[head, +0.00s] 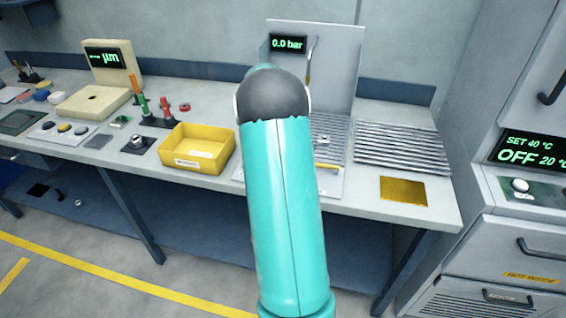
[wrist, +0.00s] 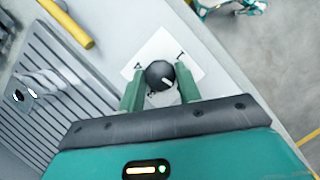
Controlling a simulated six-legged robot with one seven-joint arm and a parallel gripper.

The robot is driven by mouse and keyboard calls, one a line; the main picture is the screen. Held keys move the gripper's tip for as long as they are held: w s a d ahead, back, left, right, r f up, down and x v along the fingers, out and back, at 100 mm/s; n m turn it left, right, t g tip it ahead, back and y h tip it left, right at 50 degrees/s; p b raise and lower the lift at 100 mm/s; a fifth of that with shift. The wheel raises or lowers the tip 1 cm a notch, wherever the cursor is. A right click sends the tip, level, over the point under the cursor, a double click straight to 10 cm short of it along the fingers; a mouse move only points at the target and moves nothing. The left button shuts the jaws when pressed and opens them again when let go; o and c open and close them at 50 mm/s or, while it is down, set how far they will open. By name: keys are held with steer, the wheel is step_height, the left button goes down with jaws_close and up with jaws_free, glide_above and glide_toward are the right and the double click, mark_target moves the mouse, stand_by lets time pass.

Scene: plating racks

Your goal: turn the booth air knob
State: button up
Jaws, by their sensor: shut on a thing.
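The round black booth air knob (wrist: 160,73) shows in the wrist view, with a white pointer line on its face. It sits on a white plate (wrist: 152,49) with small dark marks. My gripper (wrist: 159,78) has its two green fingers on either side of the knob and is shut on it. In the head view my teal arm covers the knob and my gripper. The booth's display (head: 288,44) reads 0.0 bar on the grey back panel (head: 338,65).
A slatted grey grille (wrist: 62,100) and a yellow bar (wrist: 67,22) lie beside the knob in the wrist view. In the head view, a yellow bin (head: 187,162) stands left of my arm. A slatted rack (head: 403,147) and gold plate (head: 403,191) lie to the right.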

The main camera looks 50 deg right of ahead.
steer(key=shift+n, duration=0.5)
steer(key=o, duration=1)
steer(key=shift+w, duration=0.1)
steer(key=v, duration=1.3)
steer(key=shift+a+r, duration=0.2)
steer(key=shift+r, duration=0.15)
steer(key=shift+w, duration=0.1)
